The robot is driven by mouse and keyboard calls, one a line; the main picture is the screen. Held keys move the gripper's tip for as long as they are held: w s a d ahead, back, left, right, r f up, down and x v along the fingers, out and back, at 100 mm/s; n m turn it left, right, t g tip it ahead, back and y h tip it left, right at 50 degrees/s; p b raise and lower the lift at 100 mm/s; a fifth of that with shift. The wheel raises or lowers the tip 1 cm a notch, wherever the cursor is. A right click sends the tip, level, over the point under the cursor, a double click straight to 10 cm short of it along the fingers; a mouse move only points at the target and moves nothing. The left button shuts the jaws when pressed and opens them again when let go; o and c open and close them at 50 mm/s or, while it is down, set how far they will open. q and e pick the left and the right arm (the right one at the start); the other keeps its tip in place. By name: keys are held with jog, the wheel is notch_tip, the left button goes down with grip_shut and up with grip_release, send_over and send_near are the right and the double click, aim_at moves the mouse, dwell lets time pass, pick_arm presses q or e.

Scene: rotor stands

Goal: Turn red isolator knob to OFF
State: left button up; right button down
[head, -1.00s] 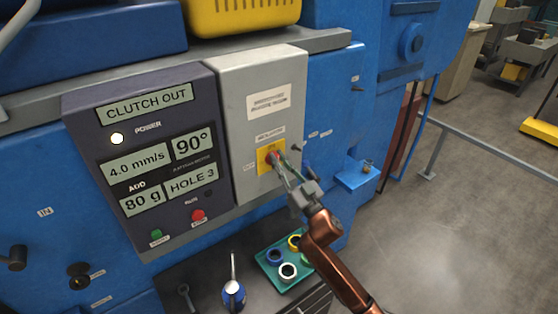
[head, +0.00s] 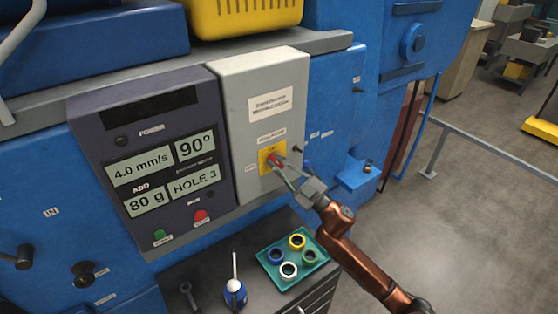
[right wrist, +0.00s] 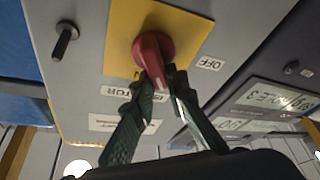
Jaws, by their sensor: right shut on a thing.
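The red isolator knob (head: 274,160) sits on a yellow plate (head: 265,166) on the front of the grey isolator box (head: 262,100). My right gripper (head: 281,166) reaches it from the lower right and is shut on it. In the right wrist view the red knob (right wrist: 150,48) shows large, its grip running down between the two dark green fingers (right wrist: 158,88). A label reading OFF (right wrist: 211,63) lies to the right of the yellow plate there. The fingers hide part of the knob's grip. My left gripper is out of view.
The dark display panel (head: 150,165) adjoins the grey box; its top screen (head: 152,106) and power lamp (head: 122,141) are dark. A black peg (right wrist: 65,40) juts out near the knob.

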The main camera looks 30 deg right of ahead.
jog(key=shift+a+f+n+g+y+p, duration=0.1)
jog(key=shift+f+n+g+y+p, duration=0.2)
jog(key=shift+n+g+p, duration=1.15)
jog(key=shift+a+f+n+g+y, duration=0.15)
jog(key=shift+n+y, duration=0.15)
jog(key=shift+n, duration=2.45)
jog(key=shift+a+f+n+g+y+p, duration=0.1)
jog(key=shift+f+n+g+y+p, duration=0.2)
jog(key=shift+n+g+p, duration=1.15)
jog(key=shift+n+t+b, duration=0.55)
jog(key=shift+n+b, duration=0.1)
jog(key=shift+n, duration=0.2)
jog(key=c, duration=1.9)
grip_release()
jog(key=shift+c, duration=0.2)
jog(key=shift+s, duration=0.1)
jog(key=v, duration=1.2)
